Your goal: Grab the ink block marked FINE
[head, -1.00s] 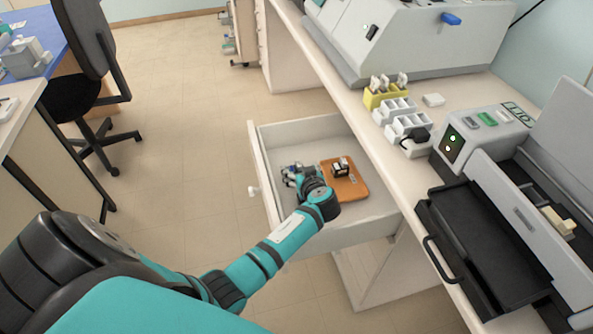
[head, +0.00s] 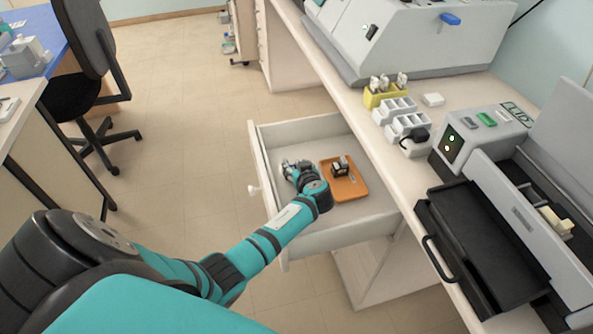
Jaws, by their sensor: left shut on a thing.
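My left gripper (head: 290,167) is inside the open drawer, to the left of the orange tray. It is shut on a small ink block that hardly shows between the fingers; its marking cannot be read. Another small dark block with a pale label (head: 340,166) stands on the orange tray (head: 350,190), apart from the gripper. Its marking is too small to read. My right gripper is not in view.
The open drawer (head: 345,231) has low walls around my left gripper. Above it, the counter bears a yellow holder (head: 377,98), white racks (head: 396,112) and a grey machine with a black tray (head: 485,240).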

